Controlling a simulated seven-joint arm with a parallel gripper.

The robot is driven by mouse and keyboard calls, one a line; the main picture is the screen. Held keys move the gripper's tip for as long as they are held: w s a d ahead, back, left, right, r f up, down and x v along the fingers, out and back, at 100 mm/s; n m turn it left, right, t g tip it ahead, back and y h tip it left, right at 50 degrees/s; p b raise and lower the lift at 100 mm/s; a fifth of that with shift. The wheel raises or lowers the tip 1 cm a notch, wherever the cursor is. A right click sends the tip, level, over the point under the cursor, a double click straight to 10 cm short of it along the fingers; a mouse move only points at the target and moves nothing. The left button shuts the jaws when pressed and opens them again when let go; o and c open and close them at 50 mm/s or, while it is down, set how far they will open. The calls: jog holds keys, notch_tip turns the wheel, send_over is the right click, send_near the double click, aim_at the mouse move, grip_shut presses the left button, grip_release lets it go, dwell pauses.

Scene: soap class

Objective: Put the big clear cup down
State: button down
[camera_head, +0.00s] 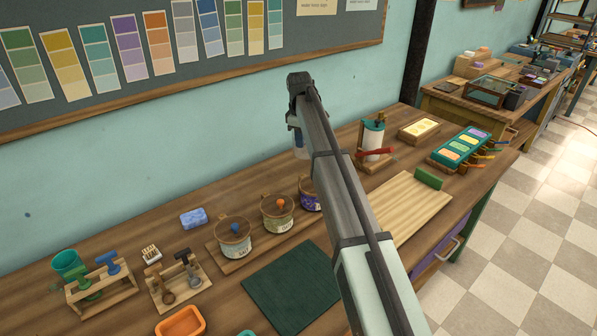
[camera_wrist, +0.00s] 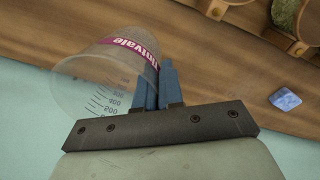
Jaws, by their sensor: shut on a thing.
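The big clear cup (camera_wrist: 95,82) is in the wrist view, a see-through beaker with dark measuring marks and a magenta label band. My gripper (camera_wrist: 168,84) has its blue fingers close together at the cup's right side and is shut on the cup. The cup looks tilted in that view, with the wooden bench behind it. In the head view my gripper (camera_head: 298,138) is above the back of the bench (camera_head: 225,194), near the wall. The cup is mostly hidden by my arm there. I cannot tell its exact height above the bench.
A teal-and-white dispenser (camera_head: 373,138) stands to the right. A dark green mat (camera_head: 290,287) lies in front. Bench space between the pots and dispenser looks partly clear.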

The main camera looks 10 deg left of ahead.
jog(key=shift+w+a+r+n, duration=0.1)
jog(key=shift+w+a+n, duration=0.2)
jog(key=shift+w, duration=0.25)
jog(key=shift+w+a+r+n, duration=0.1)
jog(key=shift+w+a+n, duration=0.05)
jog(key=shift+w+n, duration=0.35)
jog(key=shift+w+a+n, duration=0.1)
jog(key=shift+n, duration=0.7)
jog(key=shift+f, duration=4.95)
jog(key=shift+f, duration=0.15)
jog(key=c, duration=1.3)
grip_release()
jog(key=r, duration=0.8)
jog(key=s+r, duration=0.1)
jog(key=r, duration=0.3)
jog(key=shift+r, duration=0.1)
